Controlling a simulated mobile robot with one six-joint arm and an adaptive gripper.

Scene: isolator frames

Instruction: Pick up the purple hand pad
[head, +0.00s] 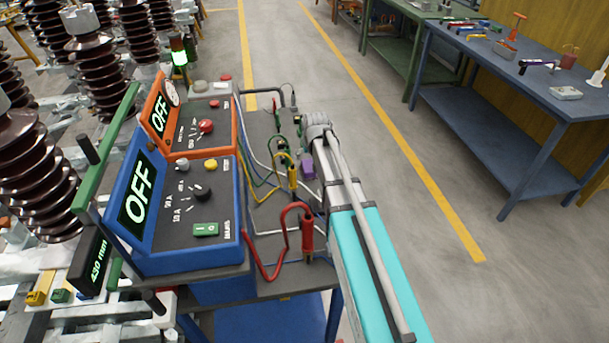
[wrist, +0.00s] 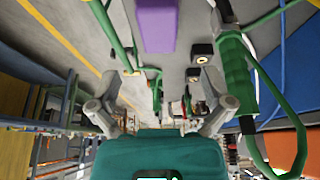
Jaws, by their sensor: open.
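The purple hand pad (head: 308,168) lies on the grey top of the cart, close to the left side of my arm in the head view. In the wrist view the purple hand pad (wrist: 157,25) is at the top centre, cut off by the frame edge. My gripper (wrist: 159,85) is open, with one finger on each side of the wrist view and nothing held between them. The pad lies above the gap between the fingertips in that picture and looks apart from them. The jaws cannot be made out in the head view.
Green and yellow clamps (head: 292,175), a red clamp (head: 307,235) and cables lie around the pad. Blue (head: 190,215) and orange (head: 190,120) instrument boxes showing OFF stand left of it. A green-handled clamp (wrist: 237,75) is close by the right finger. The floor aisle (head: 400,190) is clear.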

